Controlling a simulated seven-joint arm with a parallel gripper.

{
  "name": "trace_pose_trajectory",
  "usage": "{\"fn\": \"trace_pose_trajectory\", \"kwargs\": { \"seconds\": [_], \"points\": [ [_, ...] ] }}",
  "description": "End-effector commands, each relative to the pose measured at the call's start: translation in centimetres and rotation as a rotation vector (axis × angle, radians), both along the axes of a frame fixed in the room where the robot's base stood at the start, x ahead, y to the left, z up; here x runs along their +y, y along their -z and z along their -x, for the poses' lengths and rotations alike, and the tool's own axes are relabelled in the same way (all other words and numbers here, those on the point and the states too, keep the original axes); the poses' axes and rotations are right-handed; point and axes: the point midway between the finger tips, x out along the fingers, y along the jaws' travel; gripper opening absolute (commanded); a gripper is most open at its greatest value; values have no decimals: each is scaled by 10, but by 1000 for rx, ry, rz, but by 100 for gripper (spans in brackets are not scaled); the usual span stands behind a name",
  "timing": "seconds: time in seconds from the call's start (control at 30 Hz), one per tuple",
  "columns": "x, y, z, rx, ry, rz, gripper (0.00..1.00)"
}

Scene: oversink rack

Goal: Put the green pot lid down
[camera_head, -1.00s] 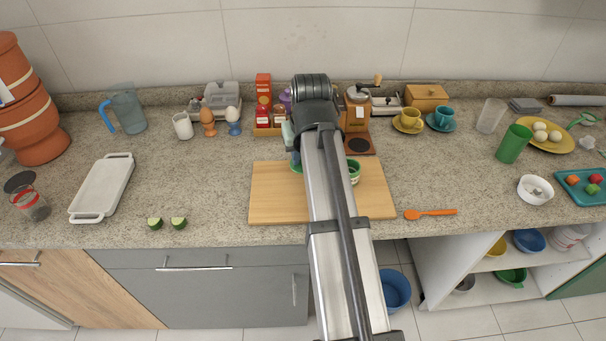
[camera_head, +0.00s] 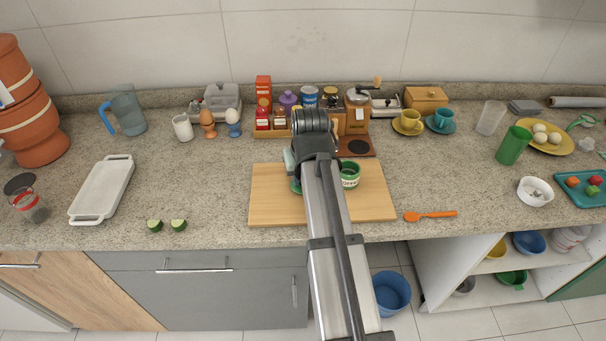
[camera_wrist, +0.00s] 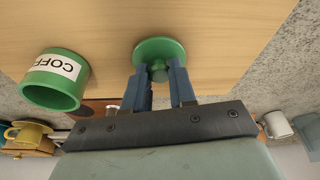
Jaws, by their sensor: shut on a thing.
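The green pot lid (camera_wrist: 152,50), a round disc with a small knob, is in the wrist view with its knob between the fingers of my gripper (camera_wrist: 159,78). My gripper is shut on that knob. The lid is right over or on the wooden board (camera_wrist: 215,30); I cannot tell if it touches. In the head view only the lid's left edge (camera_head: 296,186) shows beside my arm, which hides my fingers. The green coffee pot (camera_head: 350,176) stands on the board to the right of my arm, open at the top. It also shows in the wrist view (camera_wrist: 50,88), apart from the lid.
The board's left part (camera_head: 268,200) is clear. Behind it stand spice jars (camera_head: 287,100) and a coffee grinder (camera_head: 357,112). Two green-skinned cut pieces (camera_head: 166,225) lie to the left.

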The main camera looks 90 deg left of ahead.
Motion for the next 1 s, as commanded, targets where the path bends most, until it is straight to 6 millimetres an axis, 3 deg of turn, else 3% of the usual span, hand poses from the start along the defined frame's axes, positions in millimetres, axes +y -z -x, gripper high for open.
{"fn": "trace_pose_trajectory", "kwargs": {
  "seconds": [0.3,0.67,1.0],
  "points": [
    [0,1,0,0,0,0,51],
    [0,-6,0,0,0,-1,51],
    [-13,-54,-3,1,0,-3,51]
  ]
}}
